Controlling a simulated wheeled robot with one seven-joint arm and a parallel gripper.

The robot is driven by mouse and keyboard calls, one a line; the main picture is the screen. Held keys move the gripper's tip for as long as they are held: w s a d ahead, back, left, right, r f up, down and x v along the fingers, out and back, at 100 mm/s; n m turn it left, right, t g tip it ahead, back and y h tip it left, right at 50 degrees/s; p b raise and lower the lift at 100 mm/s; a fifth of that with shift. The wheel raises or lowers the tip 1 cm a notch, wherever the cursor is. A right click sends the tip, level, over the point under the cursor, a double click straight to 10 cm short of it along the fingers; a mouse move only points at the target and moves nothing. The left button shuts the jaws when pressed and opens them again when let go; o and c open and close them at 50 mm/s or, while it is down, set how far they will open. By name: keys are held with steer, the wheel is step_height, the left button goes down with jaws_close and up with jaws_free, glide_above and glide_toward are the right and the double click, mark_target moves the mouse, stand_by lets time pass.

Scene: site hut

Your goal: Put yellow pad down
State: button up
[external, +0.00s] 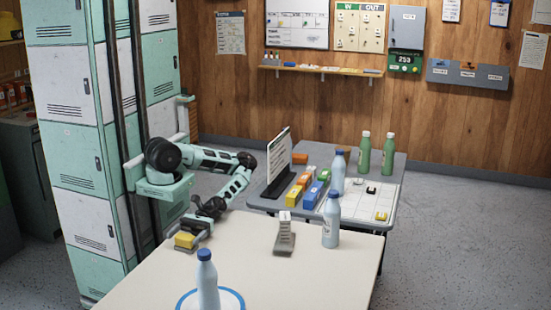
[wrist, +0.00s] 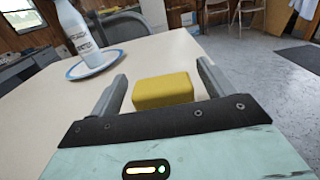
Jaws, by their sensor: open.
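The yellow pad (wrist: 162,90) lies between the two fingers of my gripper (wrist: 160,88) in the wrist view, with a gap visible on each side. In the external view the yellow pad (external: 186,240) is at the left corner of the cream table (external: 290,265). My gripper (external: 188,243) is open around it, low at that corner. In the external view I cannot tell whether the pad's underside touches the table; in the wrist view it appears to sit on the tabletop near its edge.
A white bottle with a blue cap (external: 207,280) stands on a blue-rimmed plate (external: 237,300) on the cream table. Another bottle (external: 331,220) and a grey stand (external: 285,235) are at its far side. A grey table (external: 390,165) behind holds bottles and coloured boxes. The table's middle is clear.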

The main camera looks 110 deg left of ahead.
steer(key=a, duration=1)
steer(key=shift+a, duration=0.35)
